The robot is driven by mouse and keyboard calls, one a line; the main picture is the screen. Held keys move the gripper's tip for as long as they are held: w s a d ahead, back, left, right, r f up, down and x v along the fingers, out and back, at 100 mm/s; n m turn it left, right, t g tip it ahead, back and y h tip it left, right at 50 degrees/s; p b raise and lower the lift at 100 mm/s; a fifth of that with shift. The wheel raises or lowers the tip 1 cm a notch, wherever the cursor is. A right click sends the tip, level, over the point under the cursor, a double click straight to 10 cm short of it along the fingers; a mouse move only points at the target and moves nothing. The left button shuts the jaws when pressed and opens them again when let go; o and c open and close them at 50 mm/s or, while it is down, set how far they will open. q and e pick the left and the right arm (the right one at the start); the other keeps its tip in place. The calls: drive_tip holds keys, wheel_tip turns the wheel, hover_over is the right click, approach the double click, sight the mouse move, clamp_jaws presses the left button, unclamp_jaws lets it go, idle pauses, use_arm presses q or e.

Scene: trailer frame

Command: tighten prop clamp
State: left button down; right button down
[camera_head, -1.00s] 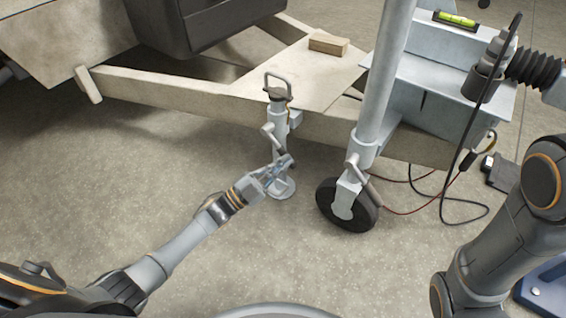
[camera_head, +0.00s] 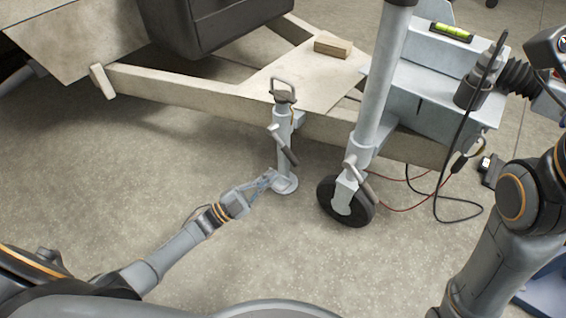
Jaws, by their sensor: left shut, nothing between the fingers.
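The prop (camera_head: 285,122) is a grey upright tube at the side of the trailer frame, with a loop handle on top and a round foot plate (camera_head: 287,187) at the floor. Its clamp lever (camera_head: 284,146) slants down to the right across the tube and ends in a dark grip. My left gripper (camera_head: 268,181) is shut and empty, low at the left side of the foot plate, below and apart from the lever. Whether its tips touch the prop I cannot tell.
A jockey wheel (camera_head: 345,203) with its own handle stands right of the prop under a thick post (camera_head: 380,90). A wooden block (camera_head: 332,46) and a spirit level (camera_head: 452,32) lie on the frame. Cables (camera_head: 440,205) hang at right. Floor at left is clear.

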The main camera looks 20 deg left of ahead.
use_arm(q)
drive_tip(key=shift+v, duration=1.1)
